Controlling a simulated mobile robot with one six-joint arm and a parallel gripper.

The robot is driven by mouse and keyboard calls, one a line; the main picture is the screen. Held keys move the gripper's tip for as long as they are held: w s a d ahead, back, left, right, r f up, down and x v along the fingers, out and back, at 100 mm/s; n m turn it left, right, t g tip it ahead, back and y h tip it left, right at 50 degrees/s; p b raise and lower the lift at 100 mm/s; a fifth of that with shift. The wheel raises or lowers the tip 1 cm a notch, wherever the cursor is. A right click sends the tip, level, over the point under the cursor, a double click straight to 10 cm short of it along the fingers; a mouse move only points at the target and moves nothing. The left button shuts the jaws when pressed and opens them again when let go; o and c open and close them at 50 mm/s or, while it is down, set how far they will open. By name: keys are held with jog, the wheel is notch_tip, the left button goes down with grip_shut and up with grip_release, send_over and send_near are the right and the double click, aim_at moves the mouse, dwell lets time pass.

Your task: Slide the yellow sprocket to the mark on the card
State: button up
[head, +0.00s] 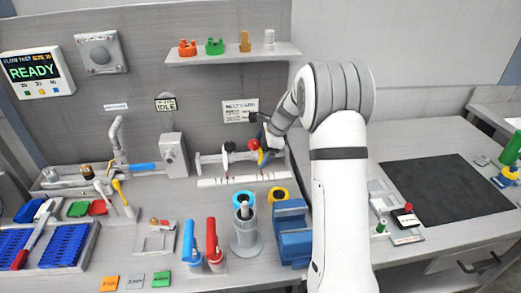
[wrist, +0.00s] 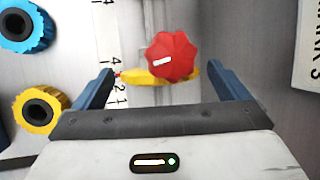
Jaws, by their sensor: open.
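In the wrist view a yellow part (wrist: 135,77), probably the yellow sprocket, shows behind a red lobed knob (wrist: 172,52) with a white line. The knob hides much of it. My gripper (wrist: 162,74) is open, one blue finger on each side of this pair; I cannot tell whether either touches. In the head view the yellow part (head: 263,157) and red knob (head: 254,144) sit at the rail (head: 210,158), partly hidden by my gripper (head: 266,148). A white card (head: 239,110) with dark print hangs above; a printed card (wrist: 310,45) edges into the wrist view.
A white numbered strip (head: 240,180) runs below the rail. A blue ring (head: 243,198) and a yellow ring (head: 279,194) stand below it, near a grey cylinder (head: 246,235) and blue block (head: 291,232). A shelf (head: 235,53) is above.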

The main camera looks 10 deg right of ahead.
jog(key=v, duration=0.7)
jog(key=shift+d+r+b, duration=0.15)
jog(key=shift+r+b, duration=0.2)
jog(key=shift+s, duration=0.1)
